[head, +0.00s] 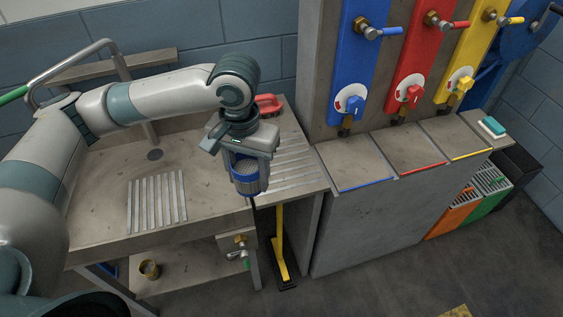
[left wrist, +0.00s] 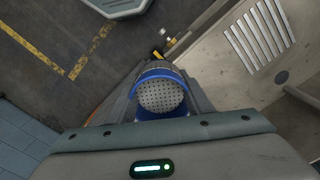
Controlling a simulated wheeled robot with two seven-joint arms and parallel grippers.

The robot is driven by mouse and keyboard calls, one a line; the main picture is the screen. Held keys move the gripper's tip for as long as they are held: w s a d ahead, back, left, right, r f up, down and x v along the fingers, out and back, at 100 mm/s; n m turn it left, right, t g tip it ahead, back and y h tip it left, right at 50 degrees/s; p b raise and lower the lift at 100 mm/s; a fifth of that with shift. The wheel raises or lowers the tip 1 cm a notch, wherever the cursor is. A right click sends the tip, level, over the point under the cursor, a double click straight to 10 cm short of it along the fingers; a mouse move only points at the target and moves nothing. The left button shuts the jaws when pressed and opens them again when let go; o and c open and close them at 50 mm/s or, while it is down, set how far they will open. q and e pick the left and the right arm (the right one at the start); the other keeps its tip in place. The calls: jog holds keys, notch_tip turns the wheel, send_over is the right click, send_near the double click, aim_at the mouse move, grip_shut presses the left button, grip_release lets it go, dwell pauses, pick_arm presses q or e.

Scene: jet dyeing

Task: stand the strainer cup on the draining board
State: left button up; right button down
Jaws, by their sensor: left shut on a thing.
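The strainer cup (head: 249,183) is a small cup of perforated metal with blue bands. My left gripper (head: 243,158) is shut on it and holds it roughly upright. In the left wrist view the cup (left wrist: 160,95) sits between the fingers, its dotted metal and blue rim showing. The draining board (head: 300,163) is the ribbed metal surface at the right end of the sink bench. In the head view the cup overlaps the board's front left part; its height above the board is hard to tell. My right gripper is not in view.
A red-handled item (head: 268,104) lies at the board's back. The sink basin (head: 100,185) with a slotted grate (head: 157,200) is to the left. A grey counter (head: 358,168) with coloured valve panels stands to the right.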

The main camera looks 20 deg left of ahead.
pick_arm(q)
jog(key=w+d+f+m, duration=0.1)
jog(key=w+d+m, duration=0.5)
jog(key=w+m, duration=0.1)
jog(key=w+d+f+m, duration=0.1)
jog(key=w+d+m, duration=0.5)
jog(key=w+m, duration=0.2)
jog(key=shift+w+d+f+p, duration=0.2)
jog(key=shift+w+f+p, duration=0.15)
jog(key=shift+w, duration=0.95)
jog(key=shift+f, duration=0.1)
jog(key=w+a+f+p, duration=0.1)
jog(key=a+f, duration=0.1)
jog(key=a, duration=0.1)
jog(key=a+f+p, duration=0.1)
jog(key=a+f, duration=0.1)
jog(key=a, duration=0.2)
jog(key=w+a+f+p, duration=0.1)
jog(key=a+f, duration=0.1)
jog(key=a, duration=0.2)
jog(key=shift+w+a+f+p, duration=0.2)
jog(key=shift+w+f+p, duration=0.1)
jog(key=shift+w+f, duration=0.1)
jog(key=shift+f, duration=0.1)
jog(key=shift+s+f+p, duration=0.1)
jog(key=shift+f+p, duration=0.7)
jog(key=shift+f, duration=1.2)
